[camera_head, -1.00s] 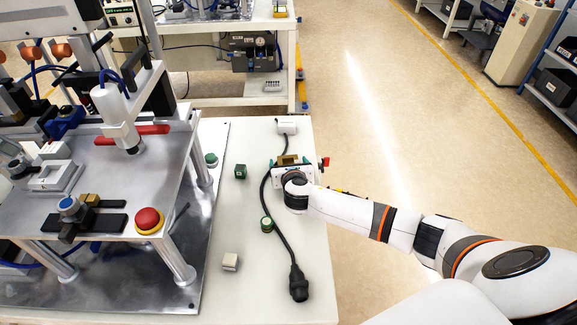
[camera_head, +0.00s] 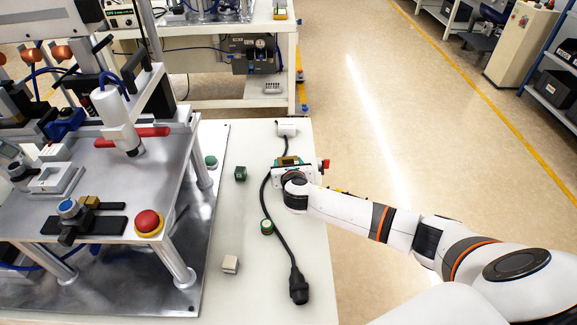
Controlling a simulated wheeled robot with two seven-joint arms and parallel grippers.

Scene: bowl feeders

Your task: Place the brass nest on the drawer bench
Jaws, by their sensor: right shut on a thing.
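The brass nest (camera_head: 288,159) is a small brass-coloured block at the far right part of the white bench top (camera_head: 240,290). My right gripper (camera_head: 289,166) reaches it from the near side and is shut on it. The gripper body and wrist hide the nest's lower part, so I cannot tell whether it touches the surface. Teal and white parts show around the fingers. My left gripper is not in view. I cannot tell which bench is the drawer bench.
A black cable (camera_head: 268,190) runs along the bench to a black plug (camera_head: 298,286). A dark green cube (camera_head: 241,173), a green button (camera_head: 267,227) and a beige block (camera_head: 230,264) stand nearby. A metal press fixture (camera_head: 120,165) fills the left. Another bench (camera_head: 215,103) stands behind.

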